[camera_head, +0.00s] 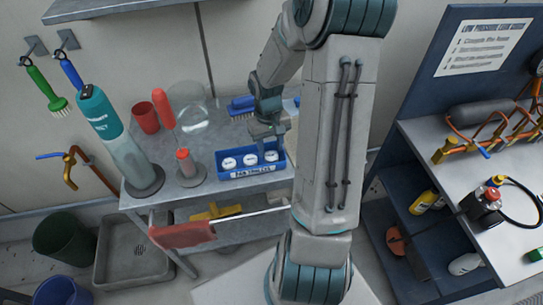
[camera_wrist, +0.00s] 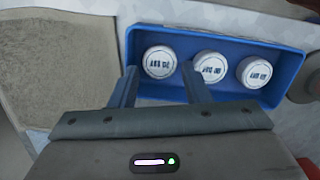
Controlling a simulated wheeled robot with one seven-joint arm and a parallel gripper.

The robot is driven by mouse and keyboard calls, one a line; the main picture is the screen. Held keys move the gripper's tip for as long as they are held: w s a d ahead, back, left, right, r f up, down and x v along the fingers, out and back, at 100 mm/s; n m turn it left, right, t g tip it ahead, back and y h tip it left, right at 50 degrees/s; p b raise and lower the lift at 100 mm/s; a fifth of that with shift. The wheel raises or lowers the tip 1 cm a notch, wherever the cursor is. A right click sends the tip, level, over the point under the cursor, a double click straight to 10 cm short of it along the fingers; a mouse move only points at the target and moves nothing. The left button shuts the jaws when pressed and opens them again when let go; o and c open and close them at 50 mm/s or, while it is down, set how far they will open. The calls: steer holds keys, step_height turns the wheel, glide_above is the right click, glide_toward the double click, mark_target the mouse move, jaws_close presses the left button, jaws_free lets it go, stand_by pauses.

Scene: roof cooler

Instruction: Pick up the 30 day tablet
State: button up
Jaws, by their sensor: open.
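A blue tray (camera_head: 252,176) on the grey bench holds three round white tablets: left (camera_head: 229,163), middle (camera_head: 250,159) and right (camera_head: 271,155). The wrist view shows the same tray (camera_wrist: 225,45) with the tablets in a row (camera_wrist: 159,62) (camera_wrist: 211,67) (camera_wrist: 255,72). Each has dark print on top, too small to read surely, so I cannot tell which is the 30 day tablet. My gripper (camera_wrist: 157,72) is open and empty, with its fingertips on either side of the wrist view's leftmost tablet. In the head view my gripper (camera_head: 268,140) is over the tray's right part. Contact is unclear.
A teal-topped cylinder (camera_head: 112,130), a red-handled tool (camera_head: 163,108) and a glass vessel (camera_head: 190,108) stand left of the tray. A blue brush (camera_head: 242,108) lies behind it. A tan flat piece (camera_wrist: 55,70) lies beside the tray. A blue-panelled bench stands at right.

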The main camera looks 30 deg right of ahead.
mark_target(272, 157)
step_height(272, 157, down, 2)
steer(key=shift+s+f, duration=0.3)
steer(key=shift+f, duration=0.2)
steer(key=shift+c, duration=0.4)
steer(key=shift+f, duration=0.1)
steer(key=c, duration=0.8)
